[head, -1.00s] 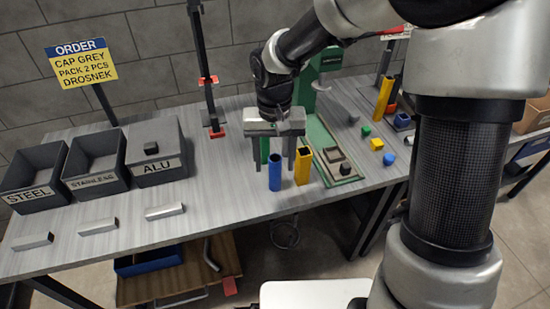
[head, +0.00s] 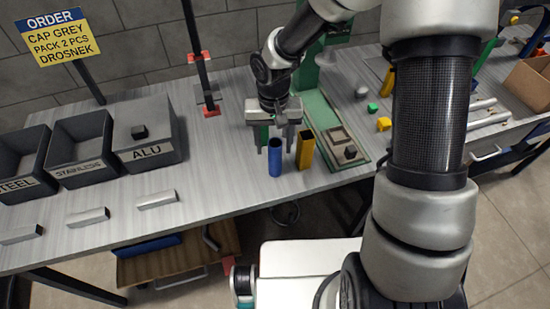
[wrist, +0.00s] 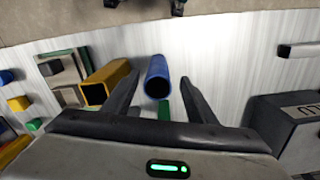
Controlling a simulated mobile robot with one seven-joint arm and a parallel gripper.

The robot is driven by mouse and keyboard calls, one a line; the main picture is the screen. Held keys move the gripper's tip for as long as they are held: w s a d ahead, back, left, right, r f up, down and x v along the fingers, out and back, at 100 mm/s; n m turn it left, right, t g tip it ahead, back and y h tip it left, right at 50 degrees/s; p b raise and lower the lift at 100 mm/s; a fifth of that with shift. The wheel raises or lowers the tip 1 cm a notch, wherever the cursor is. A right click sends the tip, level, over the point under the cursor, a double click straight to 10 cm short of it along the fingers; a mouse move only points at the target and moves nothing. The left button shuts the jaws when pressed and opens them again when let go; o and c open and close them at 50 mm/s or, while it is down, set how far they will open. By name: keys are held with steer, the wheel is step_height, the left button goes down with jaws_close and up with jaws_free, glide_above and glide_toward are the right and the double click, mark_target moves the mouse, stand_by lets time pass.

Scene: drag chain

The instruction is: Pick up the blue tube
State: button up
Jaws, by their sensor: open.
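The blue tube (head: 275,158) stands upright near the front edge of the table. In the wrist view the blue tube (wrist: 157,78) shows its open end, between and a little beyond my fingertips. My gripper (head: 275,149) is open above and behind the tube, with its fingers pointing down. In the wrist view the open fingers of my gripper (wrist: 160,85) have a gap between them, and neither is seen clasping the tube. A yellow tube (head: 305,150) stands upright just right of the blue one. A green piece (wrist: 164,108) shows partly behind my gripper.
Grey bins (head: 82,140) and a box marked ALU (head: 150,153) stand at the left. Metal bars (head: 157,199) lie along the front edge. A green fixture (head: 335,125) lies right of the yellow tube, with small green (head: 373,107) and yellow (head: 383,124) pieces beyond.

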mark_target(275, 161)
step_height(275, 161, down, 8)
steer(key=shift+w+d+r, duration=0.1)
steer(key=shift+d, duration=0.05)
stand_by(0.3)
